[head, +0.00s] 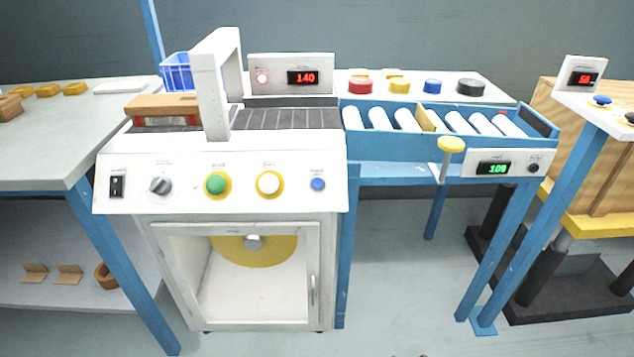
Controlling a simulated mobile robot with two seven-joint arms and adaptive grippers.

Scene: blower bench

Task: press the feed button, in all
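The white machine (130,190) stands in the middle of the head view with a sloped control panel. On the panel are a black rocker switch (116,187), a grey rotary knob (160,186), a green button (215,184) in a yellow ring, a white button (268,183) in a yellow ring and a small blue button (318,184). The labels above them are too small to read, so I cannot tell by label which is the feed button. Nothing covers the buttons. Neither of my grippers is in view.
A white arch (212,85) stands over the machine's belt, with a cardboard box (165,108) left of it. A blue roller conveyor (380,140) adjoins on the right, with a yellow knob (451,144) at its front. A grey table (60,150) stands left. Space before the panel looks clear.

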